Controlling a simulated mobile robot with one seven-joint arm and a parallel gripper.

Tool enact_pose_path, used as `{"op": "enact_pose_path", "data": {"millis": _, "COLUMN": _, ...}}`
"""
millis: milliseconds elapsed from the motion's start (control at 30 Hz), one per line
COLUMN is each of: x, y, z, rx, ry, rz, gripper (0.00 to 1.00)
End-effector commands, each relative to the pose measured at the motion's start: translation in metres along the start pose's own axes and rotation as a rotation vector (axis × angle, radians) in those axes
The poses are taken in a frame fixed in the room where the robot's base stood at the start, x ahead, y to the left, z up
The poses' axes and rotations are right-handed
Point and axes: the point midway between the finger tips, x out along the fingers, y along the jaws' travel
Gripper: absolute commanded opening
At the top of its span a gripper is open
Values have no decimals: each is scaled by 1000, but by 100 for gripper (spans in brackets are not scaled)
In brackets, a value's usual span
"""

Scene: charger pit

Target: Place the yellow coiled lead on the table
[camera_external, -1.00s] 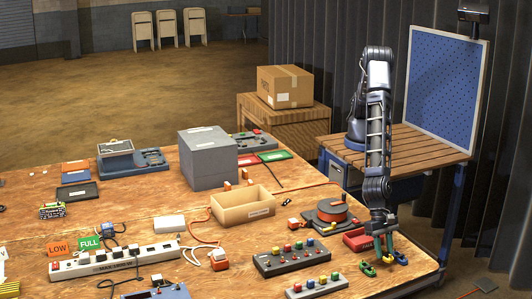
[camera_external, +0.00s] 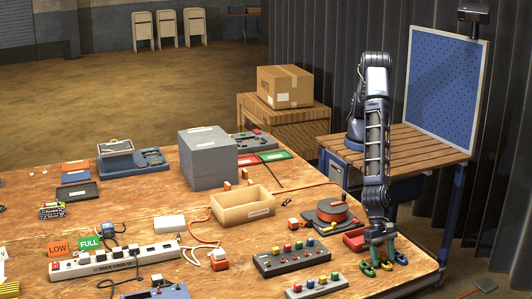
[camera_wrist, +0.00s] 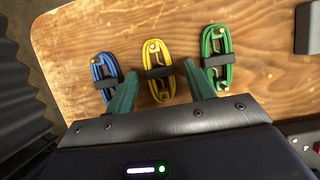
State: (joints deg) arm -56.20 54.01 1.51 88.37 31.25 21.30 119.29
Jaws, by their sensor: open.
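The yellow coiled lead (camera_wrist: 158,70) has a black band round its middle and lies on the wooden table (camera_wrist: 262,85) in the wrist view. It lies between a blue coiled lead (camera_wrist: 105,75) on the left and a green coiled lead (camera_wrist: 217,60) on the right. My gripper (camera_wrist: 160,70) is open, with one green finger on each side of the yellow lead. In the external view the yellow lead (camera_external: 386,264) is small at the table's right corner, just below my gripper (camera_external: 380,254). Whether the fingers touch the lead cannot be told.
A red box (camera_external: 355,240) and an orange cable reel (camera_external: 333,212) are close to my gripper. Two button boxes (camera_external: 292,259) (camera_external: 316,287) lie to its left. An open cardboard tray (camera_external: 243,208) stands farther back. The table's right edge is near.

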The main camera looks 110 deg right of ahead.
Motion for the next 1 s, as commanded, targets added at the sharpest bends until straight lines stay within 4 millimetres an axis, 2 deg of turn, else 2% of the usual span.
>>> {"op": "enact_pose_path", "data": {"millis": 133, "x": -8, "y": 0, "z": 2, "rx": -1, "ry": -1, "rz": -1, "gripper": 53}}
{"op": "enact_pose_path", "data": {"millis": 267, "x": -25, "y": 0, "z": 1, "rx": 0, "ry": -1, "rz": -1, "gripper": 53}}
{"op": "enact_pose_path", "data": {"millis": 700, "x": -99, "y": 0, "z": 1, "rx": -1, "ry": -1, "rz": -1, "gripper": 53}}
{"op": "enact_pose_path", "data": {"millis": 1000, "x": -122, "y": 0, "z": 1, "rx": -1, "ry": -1, "rz": 0, "gripper": 53}}
